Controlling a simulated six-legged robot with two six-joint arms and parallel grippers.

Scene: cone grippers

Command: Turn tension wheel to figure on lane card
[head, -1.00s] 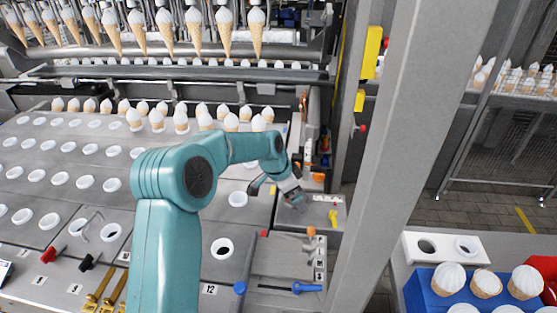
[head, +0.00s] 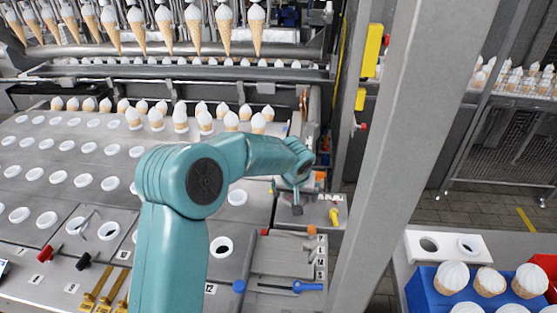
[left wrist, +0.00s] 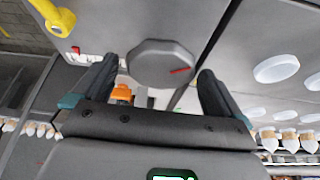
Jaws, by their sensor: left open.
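The tension wheel (left wrist: 161,63) is a dark grey, many-sided knob with a red mark on its face, pointing right in the left wrist view. My left gripper (left wrist: 156,70) is open, with one finger on each side of the wheel. Gaps show between fingers and wheel, and I cannot tell any contact. In the head view, my left gripper (head: 298,206) points down over the grey panel (head: 316,208) at the machine's right end, and the wheel is mostly hidden there. I cannot make out a lane card with a readable figure. My right gripper is not in view.
A yellow handle (head: 334,217) stands on the panel close to the gripper's right. An orange knob (head: 311,230) and blue sliders (head: 306,287) are nearer. A grey post (head: 415,130) rises to the right. A blue crate of cones (head: 430,297) stands at lower right.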

